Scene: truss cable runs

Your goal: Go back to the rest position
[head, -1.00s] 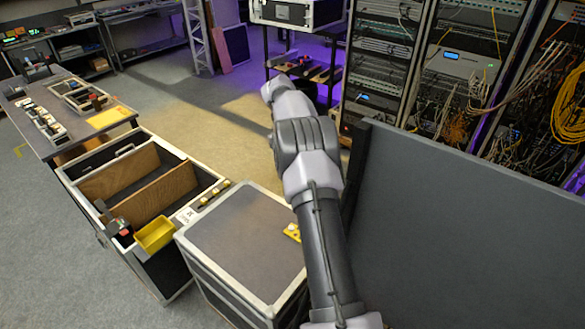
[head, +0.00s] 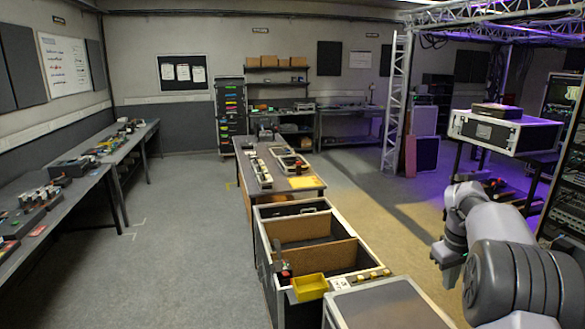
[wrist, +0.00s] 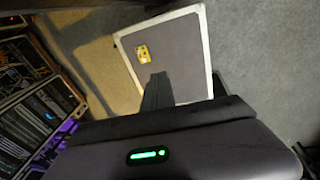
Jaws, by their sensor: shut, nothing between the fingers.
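My gripper (wrist: 157,80) shows in the wrist view as dark fingers held together, with nothing between them. It hangs over a grey case lid (wrist: 182,50) with a pale metal rim, apart from it as far as I can tell. A small yellow item (wrist: 143,53) lies on that lid. In the head view my arm is bent at the lower right edge, and the fingers cannot be made out there.
The open case with wooden dividers (head: 303,226) and a yellow bin (head: 309,287) stand left of my arm. A road case on a stand (head: 505,132) and racks are close at right. Benches line the left wall. The grey floor (head: 190,240) at left is clear.

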